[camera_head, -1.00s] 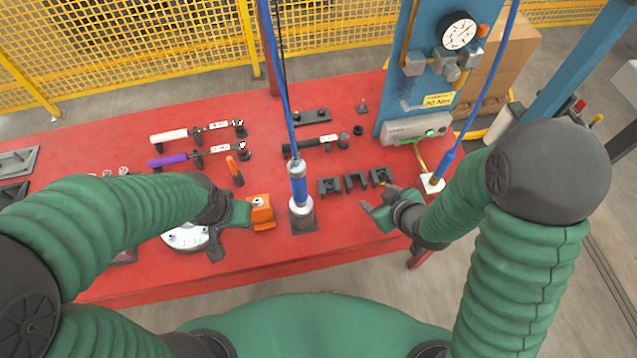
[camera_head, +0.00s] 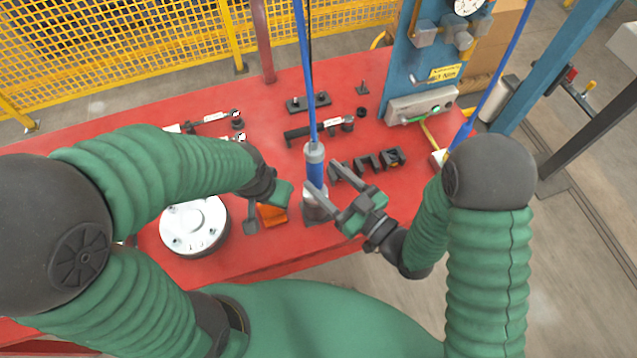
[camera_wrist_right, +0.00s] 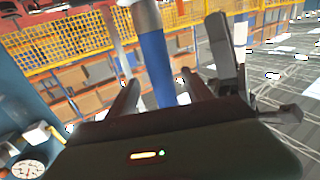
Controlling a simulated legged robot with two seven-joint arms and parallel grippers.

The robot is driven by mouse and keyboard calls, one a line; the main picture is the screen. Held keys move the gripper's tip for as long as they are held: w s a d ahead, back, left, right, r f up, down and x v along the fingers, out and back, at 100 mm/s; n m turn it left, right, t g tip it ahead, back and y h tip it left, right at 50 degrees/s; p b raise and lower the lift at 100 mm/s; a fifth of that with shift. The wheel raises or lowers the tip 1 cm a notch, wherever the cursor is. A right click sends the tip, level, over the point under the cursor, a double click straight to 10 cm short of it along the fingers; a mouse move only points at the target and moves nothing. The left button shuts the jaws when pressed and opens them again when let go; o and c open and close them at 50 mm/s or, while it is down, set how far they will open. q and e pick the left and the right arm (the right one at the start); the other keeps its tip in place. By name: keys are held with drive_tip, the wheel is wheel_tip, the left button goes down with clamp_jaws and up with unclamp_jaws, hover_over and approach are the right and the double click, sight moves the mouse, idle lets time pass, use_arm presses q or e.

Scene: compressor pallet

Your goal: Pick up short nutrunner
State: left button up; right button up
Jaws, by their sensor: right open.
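The short nutrunner (camera_head: 315,155) is a blue and silver upright tool on a blue hose, standing in a dark base on the red table. My right gripper (camera_head: 322,176) is open, its fingers reaching toward the nutrunner's body from the front right. In the right wrist view the blue body (camera_wrist_right: 156,62) shows between the two fingers (camera_wrist_right: 161,92); contact cannot be told. My left gripper (camera_head: 283,195) is just left of the nutrunner, near an orange block (camera_head: 272,215). Its fingers are mostly hidden.
Black holders (camera_head: 367,162) stand right of the nutrunner on the red table (camera_head: 270,255). A black wrench-like tool (camera_head: 318,129) lies behind it. A round white flange (camera_head: 193,224) sits at the left. A blue column with a control box (camera_head: 423,104) stands at the back right.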

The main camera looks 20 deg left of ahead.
sight(318, 176)
drive_tip(key=a, duration=0.1)
drive_tip(key=w+a, duration=0.1)
drive_tip(key=a, duration=0.1)
drive_tip(key=shift+a+r, duration=0.1)
drive_tip(key=shift+r, duration=0.1)
drive_tip(key=shift+w+a+f+p, duration=0.1)
drive_tip(key=shift+w+a+p, duration=0.75)
drive_tip(key=shift+w+a, duration=0.3)
drive_tip(key=shift+a, duration=0.5)
drive_tip(key=c, duration=1)
drive_tip(key=shift+w+d, duration=0.1)
drive_tip(key=shift+d, duration=0.05)
clamp_jaws()
use_arm(q)
drive_tip(key=shift+w+a+r, duration=0.1)
drive_tip(key=shift+a+r, duration=0.1)
drive_tip(key=shift+r, duration=0.35)
drive_tip(key=shift+a+r, duration=0.15)
drive_tip(key=shift+r, duration=0.4)
use_arm(e)
drive_tip(key=shift+d, duration=0.15)
